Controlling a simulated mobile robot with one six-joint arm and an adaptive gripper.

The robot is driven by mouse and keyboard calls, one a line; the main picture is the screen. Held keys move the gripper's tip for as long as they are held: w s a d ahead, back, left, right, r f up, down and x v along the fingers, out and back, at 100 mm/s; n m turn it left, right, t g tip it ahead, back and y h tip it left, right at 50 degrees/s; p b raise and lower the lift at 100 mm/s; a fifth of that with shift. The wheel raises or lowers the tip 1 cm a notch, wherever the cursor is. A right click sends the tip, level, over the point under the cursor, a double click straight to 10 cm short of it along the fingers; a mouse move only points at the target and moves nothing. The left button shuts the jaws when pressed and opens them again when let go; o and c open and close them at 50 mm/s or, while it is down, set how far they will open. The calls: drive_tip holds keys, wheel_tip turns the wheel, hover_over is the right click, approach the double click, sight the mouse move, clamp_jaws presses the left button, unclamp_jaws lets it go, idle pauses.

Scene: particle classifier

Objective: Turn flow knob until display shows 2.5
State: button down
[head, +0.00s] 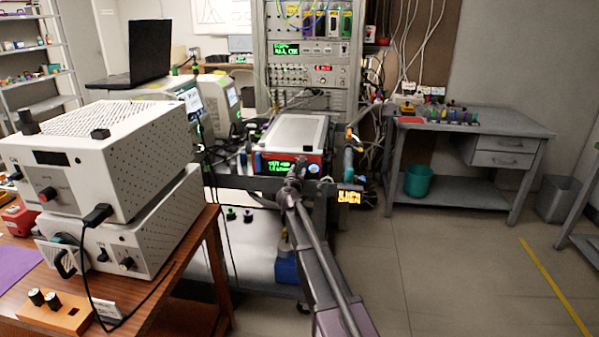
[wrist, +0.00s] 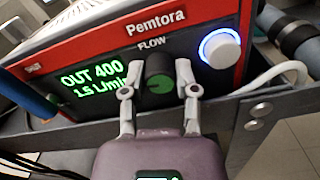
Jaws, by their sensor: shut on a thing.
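The red-fronted Pemtora box (head: 290,160) stands on the grey cart in the middle of the head view. In the wrist view its front panel (wrist: 200,30) fills the upper part. Its green display (wrist: 98,82) reads "OUT 400" and "1.5 L/min". The dark flow knob (wrist: 159,84) with a green face sits under the "FLOW" label. My gripper (wrist: 160,76) is shut on the knob, one finger on each side. A white round button with a blue lit ring (wrist: 219,48) is to the right of the knob. In the head view my gripper (head: 292,180) hides part of the panel.
White instruments (head: 105,160) are stacked on a wooden table at left. The cart edge (wrist: 235,100) runs just below the panel, with a white cable (wrist: 285,75) at its right. A grey bench (head: 470,130) stands at right. Floor at right is mostly clear.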

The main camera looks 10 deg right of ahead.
drive_tip(key=m, duration=0.7)
drive_tip(key=shift+w+d, duration=0.1)
drive_tip(key=shift+d, duration=0.05)
idle(0.5)
drive_tip(key=shift+c, duration=1.8)
unclamp_jaws()
drive_tip(key=shift+s, duration=0.25)
drive_tip(key=v, duration=0.7)
drive_tip(key=shift+s+a, duration=0.2)
drive_tip(key=shift+s, duration=0.05)
drive_tip(key=shift+r, duration=0.1)
